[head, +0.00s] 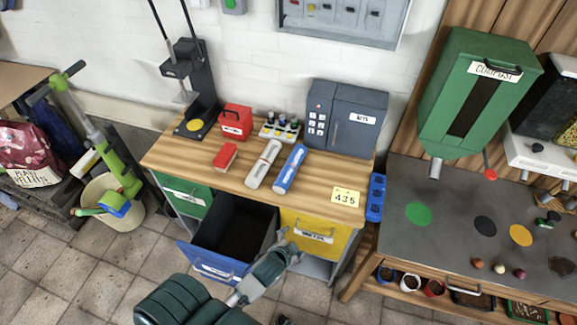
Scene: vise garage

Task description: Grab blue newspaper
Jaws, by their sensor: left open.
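The blue newspaper (290,169) is a rolled blue-and-white tube lying on the wooden tabletop (222,181), right of a white rolled newspaper (264,164). My left gripper (288,246) is open and empty, low in front of the yellow drawer (322,233) and to the right of the open blue-fronted drawer (228,243). It is apart from the newspaper, below and in front of the table's front edge. My right gripper does not show.
A red box (224,157), a red toolbox (236,122), a tray of small items (279,130) and a grey safe (343,121) stand on the table. A yellow 435 note (345,197) lies at the front right. The open drawer juts out in front.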

